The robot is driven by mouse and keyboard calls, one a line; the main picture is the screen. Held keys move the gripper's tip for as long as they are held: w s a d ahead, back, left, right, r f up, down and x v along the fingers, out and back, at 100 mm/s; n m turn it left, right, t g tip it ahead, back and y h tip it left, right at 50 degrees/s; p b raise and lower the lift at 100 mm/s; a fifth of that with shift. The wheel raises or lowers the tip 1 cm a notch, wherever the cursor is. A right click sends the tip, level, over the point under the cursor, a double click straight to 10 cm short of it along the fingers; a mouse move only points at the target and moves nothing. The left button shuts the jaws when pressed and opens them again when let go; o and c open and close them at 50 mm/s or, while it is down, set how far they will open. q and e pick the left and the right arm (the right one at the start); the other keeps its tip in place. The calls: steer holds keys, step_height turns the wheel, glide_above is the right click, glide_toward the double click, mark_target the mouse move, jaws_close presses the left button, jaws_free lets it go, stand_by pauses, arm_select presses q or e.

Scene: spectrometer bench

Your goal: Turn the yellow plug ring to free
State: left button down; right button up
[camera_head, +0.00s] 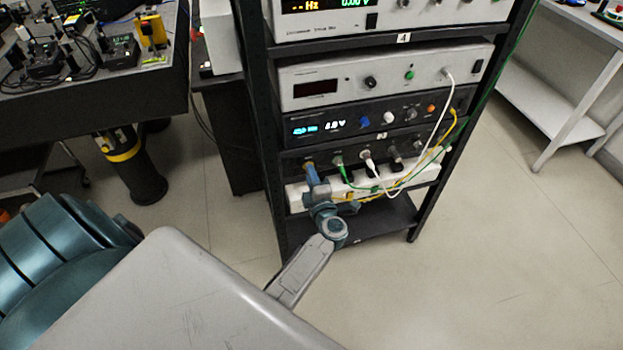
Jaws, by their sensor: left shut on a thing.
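My left gripper (312,176) reaches the left end of the lowest dark panel (322,152) in the rack, in the head view. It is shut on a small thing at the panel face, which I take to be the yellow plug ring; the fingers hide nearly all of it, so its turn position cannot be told. A yellow cable (437,147) hangs from the upper right of the rack and runs down and left toward my gripper. My right gripper is out of view.
A white cable (396,202) and a green cable loop in front of the white power strip (420,178), right of my gripper. The rack's dark left post (262,110) stands close by. A bench (90,85) with instruments is at left. The floor at right is clear.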

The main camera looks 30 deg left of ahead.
arm_select(q)
steer(key=shift+n, duration=0.4)
steer(key=c, duration=1.3)
jaws_free()
steer(key=shift+o, duration=0.2)
